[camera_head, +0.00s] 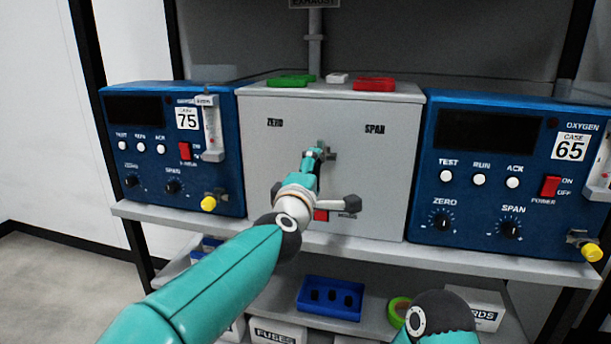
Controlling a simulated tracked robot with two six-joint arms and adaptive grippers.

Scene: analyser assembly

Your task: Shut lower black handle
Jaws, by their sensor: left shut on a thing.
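The grey panel box (255,165) stands on the shelf between two blue analysers, with ZERO and SPAN printed on its front. My left gripper (319,154) is at the middle of this front, shut on a black handle by a small grey fitting (331,154). The gripper and wrist hide most of the handle, so its angle cannot be told. A red patch (321,215) shows low on the panel, partly behind my left arm. My right gripper is out of view; only part of my right arm shows at the bottom.
The blue analysers (125,165) and (470,140) flank the box closely, with yellow-tipped fittings at their lower corners. Green (290,80) and red (374,84) pieces lie on top of the box. A blue tray (331,298) and a green ring (398,309) sit on the lower shelf.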

